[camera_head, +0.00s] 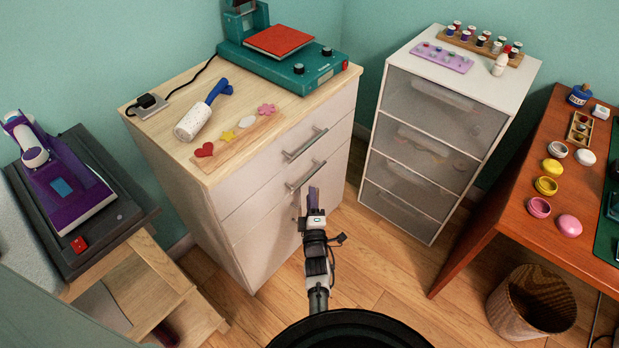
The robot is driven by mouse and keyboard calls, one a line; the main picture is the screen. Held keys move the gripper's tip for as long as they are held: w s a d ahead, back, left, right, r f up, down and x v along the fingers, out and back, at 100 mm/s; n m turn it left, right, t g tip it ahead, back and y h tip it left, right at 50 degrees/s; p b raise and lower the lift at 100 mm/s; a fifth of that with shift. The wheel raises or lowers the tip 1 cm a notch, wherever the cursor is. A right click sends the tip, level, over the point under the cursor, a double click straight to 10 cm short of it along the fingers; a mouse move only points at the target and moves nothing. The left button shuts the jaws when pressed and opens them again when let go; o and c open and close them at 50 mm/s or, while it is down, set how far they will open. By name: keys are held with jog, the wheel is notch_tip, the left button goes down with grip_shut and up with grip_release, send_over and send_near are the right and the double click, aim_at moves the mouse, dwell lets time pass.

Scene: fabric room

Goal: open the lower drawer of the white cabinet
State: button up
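The white cabinet (185,195) has a light wood top and two drawers, each with a metal bar handle. The upper drawer (250,178) looks shut, with its handle (305,143) at the right of centre. The lower drawer (265,232) looks shut too; its handle (306,176) is just above my gripper in the picture. My gripper (313,194) is in front of the lower drawer, its purple fingers pointing up toward that handle. I cannot tell whether the fingers touch the handle, or whether they are apart or closed. My wrist hides part of the drawer front's right side.
A white unit with grey see-through drawers (425,140) stands to the right, beyond a gap of wooden floor. A red-brown table (490,215) and a woven bin (533,302) are further right. A wooden stand (135,285) with a purple press is at the left.

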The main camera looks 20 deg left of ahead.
aim_at(309, 177)
jog(key=b+x, duration=0.1)
jog(key=x, duration=0.7)
grip_shut()
